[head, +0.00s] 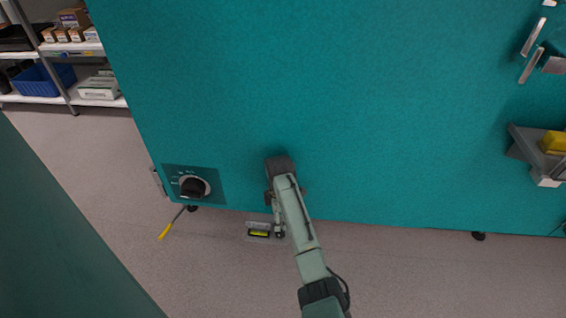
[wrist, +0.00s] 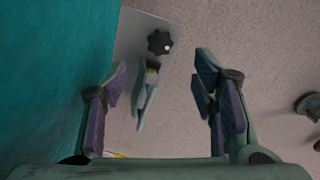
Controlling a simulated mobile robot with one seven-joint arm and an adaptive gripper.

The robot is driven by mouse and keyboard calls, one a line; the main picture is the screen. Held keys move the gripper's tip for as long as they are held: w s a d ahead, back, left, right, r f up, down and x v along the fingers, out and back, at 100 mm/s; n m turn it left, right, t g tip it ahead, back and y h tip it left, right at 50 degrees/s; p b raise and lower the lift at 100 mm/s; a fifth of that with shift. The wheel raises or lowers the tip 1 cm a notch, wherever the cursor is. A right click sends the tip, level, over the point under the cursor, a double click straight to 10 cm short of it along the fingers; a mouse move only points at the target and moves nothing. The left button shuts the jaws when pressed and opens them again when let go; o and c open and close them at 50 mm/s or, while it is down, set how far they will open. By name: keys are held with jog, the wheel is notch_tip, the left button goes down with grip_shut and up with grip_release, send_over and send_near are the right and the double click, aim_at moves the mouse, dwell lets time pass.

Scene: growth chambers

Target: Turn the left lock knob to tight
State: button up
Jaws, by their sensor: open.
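In the wrist view a black lobed knob (wrist: 159,42) sits on a pale grey plate (wrist: 132,50) beside the teal wall. A small yellow and dark part and a metal piece lie just below it in the picture. My gripper (wrist: 160,85) is open and empty, one finger on each side of the picture, with the knob beyond the fingertips and apart from them. In the head view my gripper (head: 278,228) is low at the chamber's bottom edge, beside a small grey piece with a yellow strip (head: 258,231). The knob's marks and setting cannot be read.
A black dial (head: 193,187) with white marks is on the teal chamber (head: 350,100), left of my arm. A yellow-tipped lever (head: 170,224) sticks out below it. A bracket with a yellow block (head: 553,142) is at right. Shelves (head: 85,101) stand behind left. Open floor lies in front.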

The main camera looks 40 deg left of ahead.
aim_at(279, 233)
notch_tip(279, 233, down, 9)
jog(key=shift+f+b, duration=0.2)
jog(key=shift+b, duration=0.7)
jog(key=shift+c, duration=0.2)
jog(key=c, duration=1.1)
jog(key=shift+s+r, duration=0.1)
jog(key=m+p, duration=0.2)
jog(key=m, duration=0.1)
jog(key=shift+m+p, duration=0.95)
jog(key=shift+m, duration=1.35)
